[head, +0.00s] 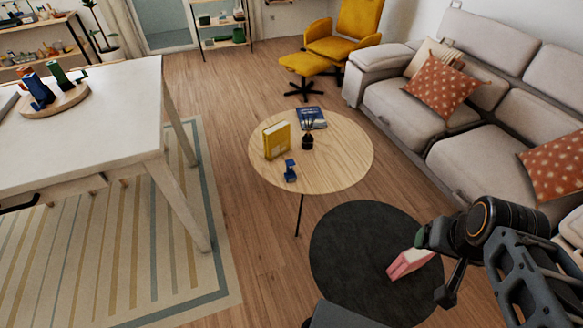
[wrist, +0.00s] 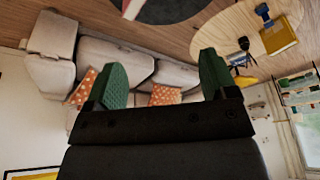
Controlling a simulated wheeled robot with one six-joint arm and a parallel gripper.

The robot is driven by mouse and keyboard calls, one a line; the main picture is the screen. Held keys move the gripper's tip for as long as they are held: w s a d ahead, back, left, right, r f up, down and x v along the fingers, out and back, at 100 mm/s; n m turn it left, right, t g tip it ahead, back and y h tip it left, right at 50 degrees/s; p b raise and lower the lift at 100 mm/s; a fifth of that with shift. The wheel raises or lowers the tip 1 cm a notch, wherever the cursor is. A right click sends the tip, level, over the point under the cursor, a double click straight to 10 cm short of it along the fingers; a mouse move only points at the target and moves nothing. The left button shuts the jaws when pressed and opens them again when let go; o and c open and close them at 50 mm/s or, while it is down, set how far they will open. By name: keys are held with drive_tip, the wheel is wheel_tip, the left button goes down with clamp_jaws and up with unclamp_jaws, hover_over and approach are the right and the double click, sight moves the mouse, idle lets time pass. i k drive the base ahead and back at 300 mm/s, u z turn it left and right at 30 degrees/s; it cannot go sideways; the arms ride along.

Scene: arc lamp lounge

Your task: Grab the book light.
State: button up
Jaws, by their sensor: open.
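A small blue item that looks like the book light (head: 290,171) stands on the round wooden table (head: 340,170), near its front edge. It also shows small and upside down at the top right of the wrist view (wrist: 264,13). My gripper (head: 421,238) is at the lower right of the head view, far from the blue item and above the dark round table. In the wrist view its green fingers (wrist: 163,75) are spread wide with nothing between them.
A yellow book (head: 277,140), a dark reed bottle (head: 307,139) and a blue book (head: 311,118) share the wooden table. A pink book-like item (head: 410,263) is on the dark round table (head: 345,250). A sofa (head: 405,110) stands right, a white table (head: 110,120) left.

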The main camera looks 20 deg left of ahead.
sight(289, 177)
drive_tip(key=u, duration=1)
drive_tip(key=k, duration=1.25)
drive_tip(key=u, duration=1.3)
drive_tip(key=i, duration=1.15)
drive_tip(key=z, duration=0.25)
drive_tip(key=i, duration=1.6)
drive_tip(key=z, duration=1.5)
drive_tip(key=i, duration=0.8)
drive_tip(key=z, duration=0.45)
